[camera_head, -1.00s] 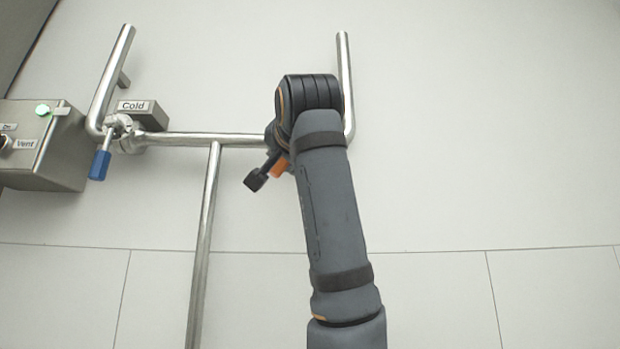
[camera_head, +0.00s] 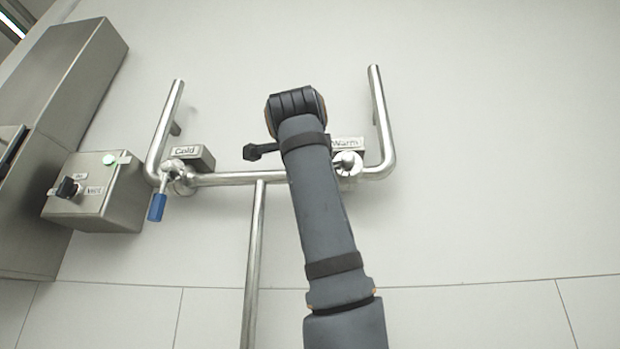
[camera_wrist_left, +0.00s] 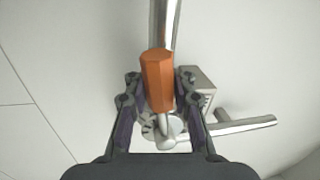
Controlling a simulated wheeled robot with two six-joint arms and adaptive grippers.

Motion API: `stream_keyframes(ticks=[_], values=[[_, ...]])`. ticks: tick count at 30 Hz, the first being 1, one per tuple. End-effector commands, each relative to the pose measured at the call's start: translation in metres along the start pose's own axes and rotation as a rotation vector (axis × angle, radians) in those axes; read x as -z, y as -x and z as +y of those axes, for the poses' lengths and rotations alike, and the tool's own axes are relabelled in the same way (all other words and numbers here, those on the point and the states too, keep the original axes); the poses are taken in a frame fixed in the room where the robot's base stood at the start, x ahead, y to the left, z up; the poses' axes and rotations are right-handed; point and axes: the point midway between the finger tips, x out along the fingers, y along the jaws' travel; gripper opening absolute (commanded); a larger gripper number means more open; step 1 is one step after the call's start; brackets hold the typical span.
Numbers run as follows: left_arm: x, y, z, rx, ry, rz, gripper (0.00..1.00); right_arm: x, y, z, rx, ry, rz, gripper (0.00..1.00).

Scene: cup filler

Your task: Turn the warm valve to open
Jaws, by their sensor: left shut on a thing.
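The warm valve (camera_head: 348,162) sits on the right part of the steel pipe, below its "Warm" label block (camera_head: 346,143). In the left wrist view its orange handle (camera_wrist_left: 157,78) extends from the valve stem (camera_wrist_left: 166,142), roughly in line with the pipe behind it. My left gripper (camera_wrist_left: 160,88) is shut on the orange handle, one finger on each side. In the head view my left arm covers the handle and my gripper's fingers. My right gripper is in neither view.
The cold valve with its blue handle (camera_head: 157,207) hangs at the left end of the crossing pipe (camera_head: 228,179). A steel control box (camera_head: 110,205) with a green light stands further left. Upright pipe ends (camera_head: 380,115) rise at both sides. The wall right is clear.

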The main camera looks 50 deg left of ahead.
Motion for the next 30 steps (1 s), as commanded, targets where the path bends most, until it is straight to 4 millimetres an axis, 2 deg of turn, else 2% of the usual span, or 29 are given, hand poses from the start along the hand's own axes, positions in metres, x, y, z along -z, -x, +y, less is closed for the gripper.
stream_keyframes(ticks=[9, 24, 25, 30], values=[[0.0008, 0.0003, -0.0097, 0.004, -0.096, 0.022, 0.0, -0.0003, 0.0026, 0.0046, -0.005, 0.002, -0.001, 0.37], [0.0015, 0.0001, -0.0104, 0.004, -0.111, 0.026, 0.0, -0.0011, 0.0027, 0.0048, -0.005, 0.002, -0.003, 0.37], [0.0015, 0.0001, -0.0104, 0.004, -0.111, 0.026, 0.21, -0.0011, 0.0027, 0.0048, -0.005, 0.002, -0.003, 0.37], [0.0012, -0.0003, -0.0102, 0.003, -0.11, 0.025, 0.44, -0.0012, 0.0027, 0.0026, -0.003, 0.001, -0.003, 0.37]])
